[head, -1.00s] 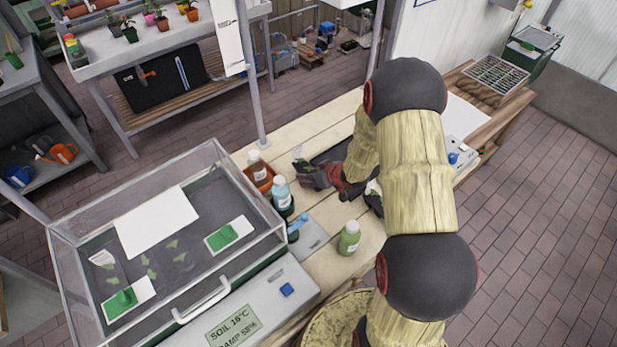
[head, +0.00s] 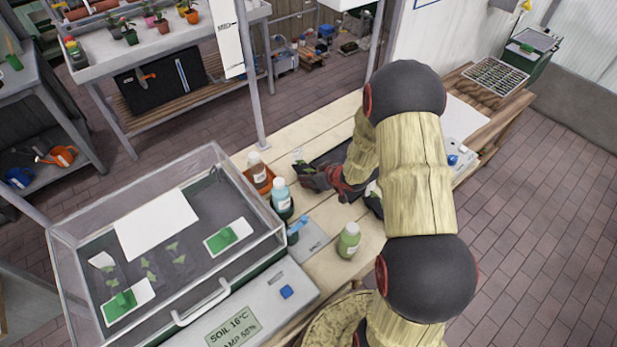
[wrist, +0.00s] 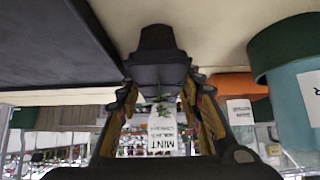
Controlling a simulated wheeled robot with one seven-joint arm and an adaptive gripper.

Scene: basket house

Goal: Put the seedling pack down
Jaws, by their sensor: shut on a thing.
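The seedling pack (wrist: 160,138) is a clear pack with a white label reading MINT and small green leaves at its top. My gripper (wrist: 160,82) is shut on it in the wrist view. In the head view my gripper (head: 310,177) is over the wooden bench (head: 325,265), beside a dark flat tray (head: 334,153). Whether the pack touches the bench I cannot tell. My arm hides part of the bench.
An orange-brown pot with a bottle (head: 257,170), a teal bottle (head: 281,196) and a green bottle (head: 349,240) stand close by on the bench. A clear-walled propagator (head: 170,215) fills the left. Bare planks lie behind the tray.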

